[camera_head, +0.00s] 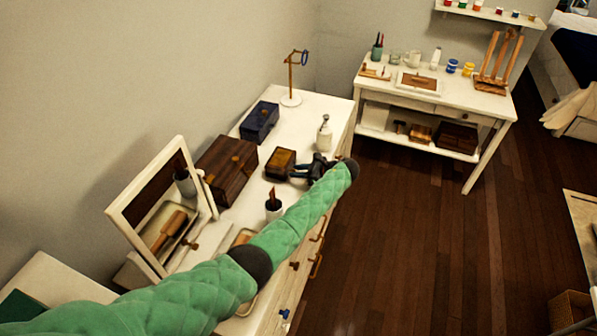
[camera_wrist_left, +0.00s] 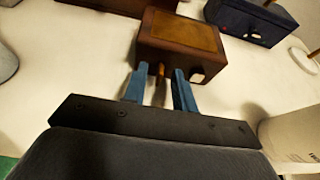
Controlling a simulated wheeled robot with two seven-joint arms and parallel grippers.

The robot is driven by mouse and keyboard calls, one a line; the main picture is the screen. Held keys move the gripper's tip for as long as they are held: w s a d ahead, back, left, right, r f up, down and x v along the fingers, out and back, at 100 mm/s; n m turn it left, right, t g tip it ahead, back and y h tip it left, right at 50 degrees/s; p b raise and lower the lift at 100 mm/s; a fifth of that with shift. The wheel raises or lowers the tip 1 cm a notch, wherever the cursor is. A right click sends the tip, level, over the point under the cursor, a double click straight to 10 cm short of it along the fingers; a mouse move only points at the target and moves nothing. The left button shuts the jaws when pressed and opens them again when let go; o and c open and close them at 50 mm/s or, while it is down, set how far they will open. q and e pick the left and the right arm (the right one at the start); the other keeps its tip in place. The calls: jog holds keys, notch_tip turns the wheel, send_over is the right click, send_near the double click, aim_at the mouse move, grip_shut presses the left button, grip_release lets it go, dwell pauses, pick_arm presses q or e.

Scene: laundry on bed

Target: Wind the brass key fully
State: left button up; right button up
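A small brown wooden box (camera_head: 281,162) with a lighter tan top stands on the white dresser (camera_head: 318,110). It also shows at the top of the left wrist view (camera_wrist_left: 182,40). A narrow brass-coloured piece (camera_wrist_left: 156,72), which looks like the key, sticks out from the box's near side. My left gripper (camera_head: 298,174) reaches the box's right side. In the left wrist view its two blue fingers (camera_wrist_left: 160,80) are apart, one on each side of the brass piece, with gaps visible. Contact with the box cannot be told. My right gripper is not in view.
A dark blue box (camera_head: 259,121), a larger wooden chest (camera_head: 227,170) and a tilted mirror (camera_head: 161,208) stand behind. A white pump bottle (camera_head: 324,134) and a dark cup with brushes (camera_head: 273,207) are close to my left arm. Dark floor (camera_head: 440,230) is open at right.

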pick_arm(q)
jog(key=shift+s+d+b, duration=0.2)
jog(key=shift+d+b, duration=0.25)
jog(key=shift+d, duration=0.1)
jog(key=b+v, duration=0.2)
jog(key=v, duration=0.3)
jog(key=shift+b+v, duration=0.4)
jog(key=shift+v, duration=0.4)
jog(key=shift+r, duration=0.2)
